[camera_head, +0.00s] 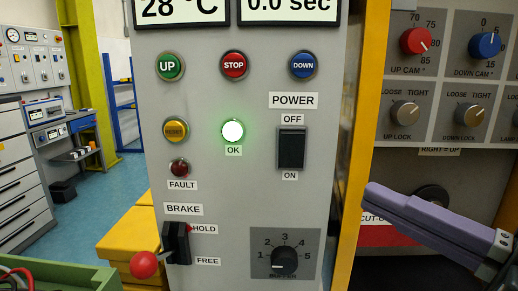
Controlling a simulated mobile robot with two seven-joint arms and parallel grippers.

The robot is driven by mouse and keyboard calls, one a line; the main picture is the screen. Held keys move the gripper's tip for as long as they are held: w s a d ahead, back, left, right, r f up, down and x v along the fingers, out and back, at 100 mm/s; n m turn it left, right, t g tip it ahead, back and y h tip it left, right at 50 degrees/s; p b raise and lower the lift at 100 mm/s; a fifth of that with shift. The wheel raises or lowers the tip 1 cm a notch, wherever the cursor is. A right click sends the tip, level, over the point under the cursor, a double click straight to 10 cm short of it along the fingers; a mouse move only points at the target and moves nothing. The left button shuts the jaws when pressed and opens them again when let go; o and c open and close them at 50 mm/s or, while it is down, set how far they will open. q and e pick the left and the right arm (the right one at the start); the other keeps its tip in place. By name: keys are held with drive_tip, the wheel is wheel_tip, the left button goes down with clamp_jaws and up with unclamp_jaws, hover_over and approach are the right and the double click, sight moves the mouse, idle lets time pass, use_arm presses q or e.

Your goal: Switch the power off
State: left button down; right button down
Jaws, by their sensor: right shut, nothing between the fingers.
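The power switch (291,148) is a black rocker on the grey control panel (215,105), under the POWER label (293,101). OFF is marked above it and ON below it. I cannot tell clearly which end is pressed in. The OK lamp (233,131) to its left glows bright green-white. My right gripper (376,197), with purple fingers, is shut and empty. It shows to the right of the switch and lower, pointing left, apart from the switch in the picture. My left gripper is not in view.
UP (169,66), STOP (233,65) and DOWN (303,65) buttons sit above. The red-balled brake lever (144,264) sticks out at lower left, beside a buffer knob (284,261). A yellow post (361,120) stands between the panel and the knob panel (449,75) at right.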

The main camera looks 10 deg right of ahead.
sight(291, 141)
drive_tip(key=shift+w+a+r+p, duration=0.3)
drive_tip(key=shift+w+a, duration=0.2)
drive_tip(key=shift+w, duration=1.35)
drive_tip(key=shift+w+a+r+p, duration=0.25)
drive_tip(key=shift+w+a, duration=0.25)
drive_tip(key=shift+w, duration=1.35)
drive_tip(key=shift+w+a+r+p, duration=0.2)
drive_tip(key=shift+w+a+p, duration=0.25)
drive_tip(key=shift+w, duration=1.4)
drive_tip(key=shift+w+r+m+g+p, duration=0.15)
drive_tip(key=shift+w+m+g+p, duration=0.15)
drive_tip(key=shift+p, duration=0.85)
